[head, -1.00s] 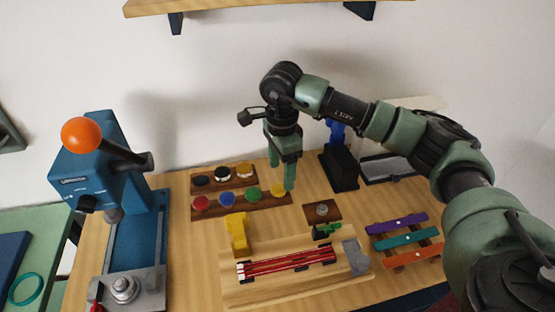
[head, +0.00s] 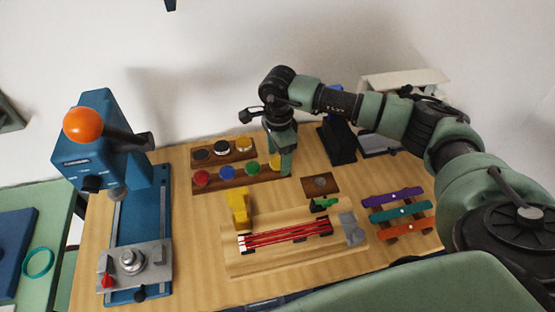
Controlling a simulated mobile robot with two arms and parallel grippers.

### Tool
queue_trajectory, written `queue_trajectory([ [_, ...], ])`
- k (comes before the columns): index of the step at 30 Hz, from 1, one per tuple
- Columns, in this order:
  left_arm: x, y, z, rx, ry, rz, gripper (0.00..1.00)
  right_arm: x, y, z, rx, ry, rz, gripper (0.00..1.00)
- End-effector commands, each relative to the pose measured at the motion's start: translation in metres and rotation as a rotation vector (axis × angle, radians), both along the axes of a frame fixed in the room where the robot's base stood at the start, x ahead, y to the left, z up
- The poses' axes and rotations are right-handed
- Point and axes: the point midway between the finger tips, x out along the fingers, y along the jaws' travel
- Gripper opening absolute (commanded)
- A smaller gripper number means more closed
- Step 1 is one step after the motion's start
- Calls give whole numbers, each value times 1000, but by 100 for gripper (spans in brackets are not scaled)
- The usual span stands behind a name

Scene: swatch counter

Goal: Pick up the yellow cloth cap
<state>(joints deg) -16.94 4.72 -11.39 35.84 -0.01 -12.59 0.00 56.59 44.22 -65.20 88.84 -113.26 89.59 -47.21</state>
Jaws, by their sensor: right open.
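The yellow cloth cap (head: 273,162) is a small round cap at the right end of the front row on a brown wooden rack (head: 233,182). Red (head: 200,178), blue (head: 227,172) and green (head: 252,167) caps sit to its left. My right gripper (head: 280,164) points down at the cap with its jaws open and empty. Its green fingers overlap the cap in the picture and hide part of it. I cannot tell whether they touch it. My left gripper is not in view.
A second rack behind holds dark and yellowish-topped round pieces (head: 222,147). A yellow block-like piece (head: 240,207) and a wooden tray (head: 245,262) with red strips lie in front. A blue press (head: 140,220) stands left. Coloured bars (head: 400,212) lie right.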

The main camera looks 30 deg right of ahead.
Motion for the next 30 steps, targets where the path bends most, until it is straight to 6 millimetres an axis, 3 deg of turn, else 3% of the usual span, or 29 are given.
queue_trajectory([
  [3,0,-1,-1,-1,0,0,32,0,0,0,0,0,0,64],
  [7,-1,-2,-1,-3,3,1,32,0,0,0,0,0,0,28],
  [8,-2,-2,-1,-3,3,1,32,0,0,0,0,0,0,26],
  [20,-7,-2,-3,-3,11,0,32,0,0,4,0,-1,0,25],
  [30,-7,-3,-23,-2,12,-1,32,1,0,64,1,-5,0,25],
])
